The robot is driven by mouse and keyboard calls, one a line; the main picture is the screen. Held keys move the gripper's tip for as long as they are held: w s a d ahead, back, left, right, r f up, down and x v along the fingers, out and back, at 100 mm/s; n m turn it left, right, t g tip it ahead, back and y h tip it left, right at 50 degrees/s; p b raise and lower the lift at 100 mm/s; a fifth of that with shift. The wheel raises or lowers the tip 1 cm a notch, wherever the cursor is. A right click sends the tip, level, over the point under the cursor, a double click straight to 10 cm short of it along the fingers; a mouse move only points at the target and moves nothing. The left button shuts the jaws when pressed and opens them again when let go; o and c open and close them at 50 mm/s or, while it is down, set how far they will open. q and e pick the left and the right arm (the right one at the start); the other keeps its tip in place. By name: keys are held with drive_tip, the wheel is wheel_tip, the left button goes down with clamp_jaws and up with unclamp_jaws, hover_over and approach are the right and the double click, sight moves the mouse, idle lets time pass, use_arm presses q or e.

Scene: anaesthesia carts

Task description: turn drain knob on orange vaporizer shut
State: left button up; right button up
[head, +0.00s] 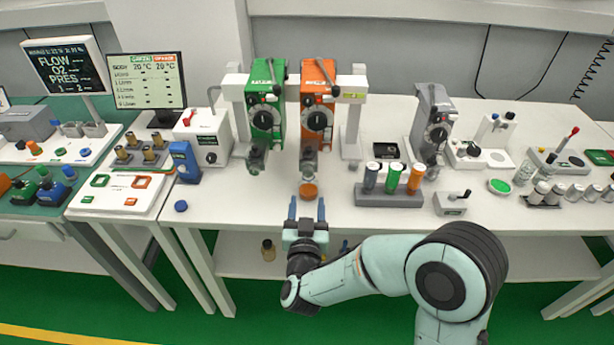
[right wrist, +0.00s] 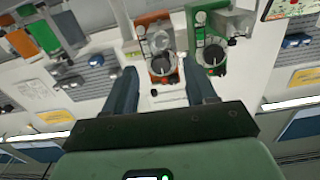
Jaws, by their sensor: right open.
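The orange vaporizer (head: 318,100) hangs beside a green one on a white frame and has a dark round dial (head: 317,121) on its front. It also shows in the right wrist view (right wrist: 150,20), with its dial (right wrist: 162,65). A clear part (head: 308,160) is below the body, and an orange round piece (head: 308,190) is at its lower front. I cannot tell for sure which part is the drain knob. My right gripper (head: 307,203) is open and empty, its blue fingers pointing toward the orange round piece, apart from the vaporizer. My left gripper is out of view.
The green vaporizer (head: 265,105) is close on the left. A grey vaporizer (head: 434,120) stands to the right. A rack of coloured cylinders (head: 390,198) is right of the gripper. A blue cap (head: 181,206) lies at left. The bench front around the gripper is mostly clear.

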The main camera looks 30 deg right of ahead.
sight(308, 174)
drive_tip(key=p+x, duration=0.1)
drive_tip(key=x, duration=0.9)
drive_tip(key=shift+a+p, duration=0.15)
drive_tip(key=shift+p, duration=0.15)
drive_tip(key=shift+c, duration=0.3)
clamp_jaws()
